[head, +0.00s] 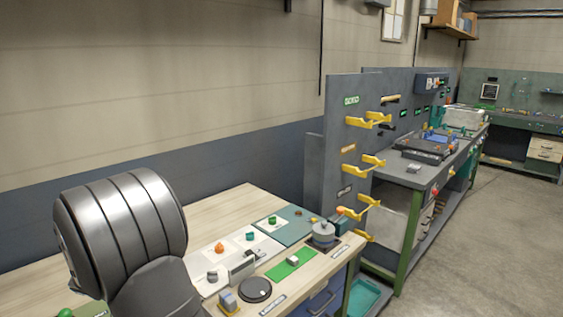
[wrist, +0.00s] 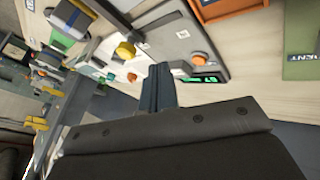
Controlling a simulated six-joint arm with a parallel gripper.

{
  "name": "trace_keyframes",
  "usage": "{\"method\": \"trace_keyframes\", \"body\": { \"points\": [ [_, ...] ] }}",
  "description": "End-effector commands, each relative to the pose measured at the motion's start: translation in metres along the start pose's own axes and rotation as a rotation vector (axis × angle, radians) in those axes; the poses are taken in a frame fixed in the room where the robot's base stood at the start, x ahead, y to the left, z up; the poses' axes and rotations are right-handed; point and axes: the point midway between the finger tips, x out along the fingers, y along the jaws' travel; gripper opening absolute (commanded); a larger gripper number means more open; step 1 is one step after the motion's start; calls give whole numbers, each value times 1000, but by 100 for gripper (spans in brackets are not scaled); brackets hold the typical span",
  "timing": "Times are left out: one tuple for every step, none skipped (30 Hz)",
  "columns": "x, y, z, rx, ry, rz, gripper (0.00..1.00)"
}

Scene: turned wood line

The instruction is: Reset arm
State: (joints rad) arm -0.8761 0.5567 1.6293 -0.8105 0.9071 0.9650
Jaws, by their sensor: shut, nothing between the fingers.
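My gripper (wrist: 158,80) shows in the wrist view as a dark pair of fingers pressed together, with nothing between them. I cannot tell whether the fingertips touch anything. In the head view my large grey arm link fills the lower left, and the gripper itself does not show there.
A wooden bench (head: 232,206) holds a teal mat (head: 290,232), a black disc (head: 255,290), a green mat (head: 303,258) and a grey round pot (head: 323,238). A grey upright board (head: 340,120) with yellow hooks (head: 370,163) stands beyond. Floor at right is clear.

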Motion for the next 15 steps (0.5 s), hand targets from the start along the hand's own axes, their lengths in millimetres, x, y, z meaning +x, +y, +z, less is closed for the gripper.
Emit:
{"method": "trace_keyframes", "body": {
  "points": [
    [12, 1, 1, -1, -4, 3, 0],
    [18, 0, 1, 0, -4, 3, 0],
    [26, 0, 1, 1, -4, 2, 0],
    [32, 1, 1, 1, -5, 3, 0],
    [38, 1, 1, 0, -3, 3, 0],
    [46, 0, 1, -1, -3, 2, 0],
    [52, 0, 1, 0, -4, 2, 0],
    [56, 2, 1, 1, -3, 2, 0],
    [59, 10, 0, 3, -1, 2, 0],
    [62, 15, 0, 3, -1, 2, 0],
    [66, 20, 0, 4, -1, 2, 0],
    [68, 26, 0, 5, 0, 1, 0],
    [71, 30, 0, 5, -1, 1, 0],
    [73, 35, 0, 5, -2, 1, 0],
    [73, 35, 1, 1, 0, 0, 0]
  ]
}}
